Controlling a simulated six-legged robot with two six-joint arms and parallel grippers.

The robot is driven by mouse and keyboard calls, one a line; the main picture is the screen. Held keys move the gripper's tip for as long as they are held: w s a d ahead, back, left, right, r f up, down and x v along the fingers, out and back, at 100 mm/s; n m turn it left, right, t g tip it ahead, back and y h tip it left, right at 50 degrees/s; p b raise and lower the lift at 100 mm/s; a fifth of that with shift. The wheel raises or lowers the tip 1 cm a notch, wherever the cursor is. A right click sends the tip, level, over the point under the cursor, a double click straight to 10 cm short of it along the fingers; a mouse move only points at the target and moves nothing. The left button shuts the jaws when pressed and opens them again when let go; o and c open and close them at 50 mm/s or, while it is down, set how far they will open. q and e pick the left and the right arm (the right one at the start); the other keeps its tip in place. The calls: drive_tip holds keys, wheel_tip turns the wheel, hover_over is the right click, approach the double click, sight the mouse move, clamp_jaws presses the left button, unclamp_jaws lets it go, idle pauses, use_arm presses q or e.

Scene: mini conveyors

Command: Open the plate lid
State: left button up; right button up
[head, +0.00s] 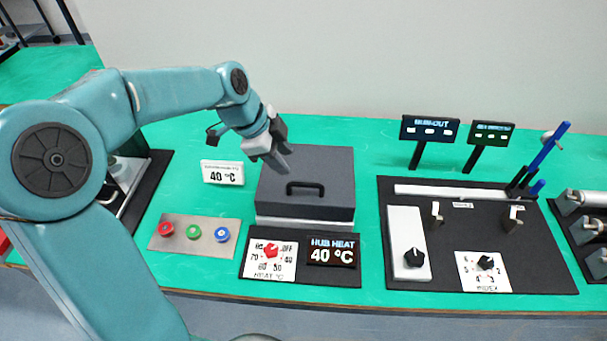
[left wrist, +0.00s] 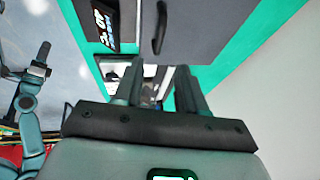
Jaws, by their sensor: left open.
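The plate lid (head: 318,165) is a dark grey flat cover with a black handle (head: 305,188) near its front edge. It lies shut on a light-coloured base (head: 300,224). My left gripper (head: 285,165) is above the left part of the lid, behind and left of the handle, and appears apart from the handle. In the left wrist view the gripper (left wrist: 160,90) has its two fingers spread with nothing between them. The lid (left wrist: 195,25) and its handle (left wrist: 160,28) show beyond the fingers. My right gripper does not show clearly in either view.
In front of the lid are a heat dial panel (head: 270,262) and a 40 °C display (head: 332,252). A button plate (head: 194,237) and a small 40 °C sign (head: 222,172) stand to the left. A black board with levers (head: 470,250) is at the right. Green table is clear behind the lid.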

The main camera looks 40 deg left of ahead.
sight(303, 184)
use_arm(q)
drive_tip(key=p+x, duration=0.1)
drive_tip(key=x, duration=0.9)
drive_tip(key=shift+s+a+f, duration=0.1)
drive_tip(key=shift+s+a, duration=0.05)
clamp_jaws()
